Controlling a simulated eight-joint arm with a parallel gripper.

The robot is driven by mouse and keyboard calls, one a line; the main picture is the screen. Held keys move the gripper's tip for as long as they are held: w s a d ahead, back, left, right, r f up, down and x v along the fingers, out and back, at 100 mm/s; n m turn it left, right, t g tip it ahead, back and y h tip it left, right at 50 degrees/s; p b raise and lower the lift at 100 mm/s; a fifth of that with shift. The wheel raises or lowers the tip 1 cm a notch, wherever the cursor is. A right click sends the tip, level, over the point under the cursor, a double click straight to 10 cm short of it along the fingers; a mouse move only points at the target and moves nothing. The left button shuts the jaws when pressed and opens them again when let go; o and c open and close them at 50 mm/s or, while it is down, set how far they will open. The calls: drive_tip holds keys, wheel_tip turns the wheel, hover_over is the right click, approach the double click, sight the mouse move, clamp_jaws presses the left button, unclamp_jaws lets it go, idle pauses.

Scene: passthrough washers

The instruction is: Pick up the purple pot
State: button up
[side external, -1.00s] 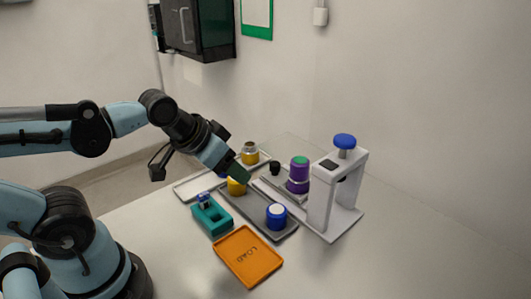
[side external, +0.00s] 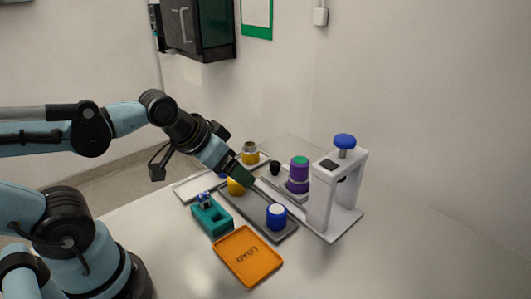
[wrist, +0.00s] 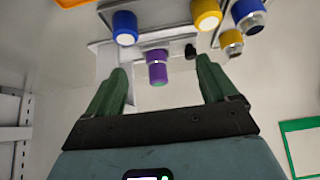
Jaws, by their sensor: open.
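The purple pot (side external: 299,171) stands upright in the side external view, on a light plate beside the white press stand. It has a green top, a pale band around its middle and a wider purple lower part. In the wrist view the purple pot (wrist: 157,66) appears between and beyond the two green fingers, its green end towards me. My gripper (side external: 245,178) is open and empty, to the left of the pot and over the grey tray. Its fingers are spread apart in the wrist view (wrist: 161,72).
The white press stand (side external: 319,207) with a blue knob is right of the pot. A blue pot (side external: 276,218) and a yellow pot (side external: 236,187) stand on the grey tray (side external: 255,215). A small black piece (side external: 275,168) is near the purple pot. An orange LOAD tray (side external: 247,257) and teal holder (side external: 212,217) are in front.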

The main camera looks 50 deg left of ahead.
drive_tip(key=r+m+g, duration=0.2)
drive_tip(key=m+g, duration=0.3)
drive_tip(key=g, duration=0.2)
hover_over(299, 177)
drive_tip(key=w+a, duration=0.2)
drive_tip(key=shift+s+d+f, duration=0.1)
drive_tip(key=shift+s, duration=0.15)
drive_tip(key=shift+w+f, duration=0.3)
drive_tip(key=shift+f, duration=0.4)
drive_tip(key=f, duration=1.1)
drive_tip(key=shift+s+d+f, duration=0.1)
drive_tip(key=shift+d+f, duration=0.05)
drive_tip(key=shift+d, duration=0.05)
drive_tip(key=shift+c, duration=0.2)
